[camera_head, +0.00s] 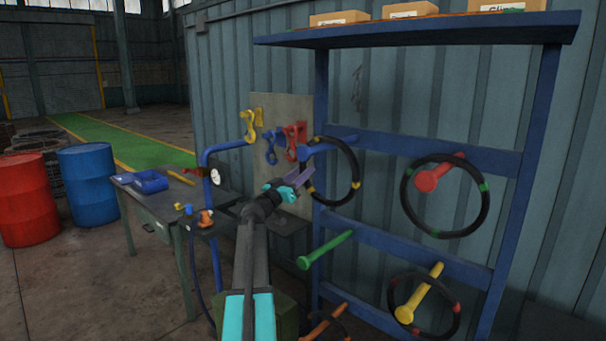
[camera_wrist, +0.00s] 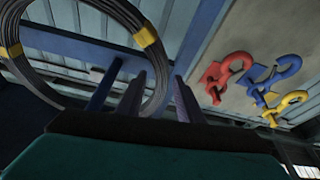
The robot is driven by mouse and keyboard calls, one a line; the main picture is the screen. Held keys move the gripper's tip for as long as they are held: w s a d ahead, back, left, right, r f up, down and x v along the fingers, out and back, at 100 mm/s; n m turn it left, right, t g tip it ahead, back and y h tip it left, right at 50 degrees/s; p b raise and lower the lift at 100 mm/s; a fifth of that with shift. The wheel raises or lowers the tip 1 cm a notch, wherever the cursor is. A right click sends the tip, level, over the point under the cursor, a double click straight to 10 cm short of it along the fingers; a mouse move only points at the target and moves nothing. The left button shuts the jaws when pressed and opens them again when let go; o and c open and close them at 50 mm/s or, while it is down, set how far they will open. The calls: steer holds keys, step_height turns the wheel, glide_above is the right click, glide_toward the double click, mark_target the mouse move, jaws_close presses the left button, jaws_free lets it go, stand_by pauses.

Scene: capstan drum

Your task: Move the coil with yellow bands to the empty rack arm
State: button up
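The coil with yellow bands (camera_head: 357,180) is a dark ring hanging on the blue rack arm (camera_head: 325,148) at upper left of the rack. In the wrist view the coil (camera_wrist: 158,65) fills the upper left, with two yellow bands showing. My gripper (camera_head: 302,178) is at the coil's left side. In the wrist view its two purple fingers (camera_wrist: 158,98) are apart, and the coil's right edge appears between them; I cannot tell the depth or any contact. The green rack arm (camera_head: 325,250) at lower left is bare.
A green-banded coil (camera_head: 487,208) hangs on the red arm (camera_head: 437,174); a red-banded coil (camera_head: 392,297) hangs on the yellow arm (camera_head: 420,293). Red, blue and yellow hooks (camera_head: 272,143) are on a board behind my gripper. A workbench (camera_head: 165,200) stands left.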

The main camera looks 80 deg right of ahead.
steer(key=shift+f, duration=0.2)
steer(key=b+v, duration=0.3)
steer(key=v, duration=1)
steer(key=shift+w+a+b, duration=0.15)
steer(key=shift+a+b, duration=0.15)
steer(key=w+a+p, duration=0.3)
steer(key=a, duration=0.2)
steer(key=shift+a, duration=0.35)
stand_by(0.4)
steer(key=shift+w, duration=0.1)
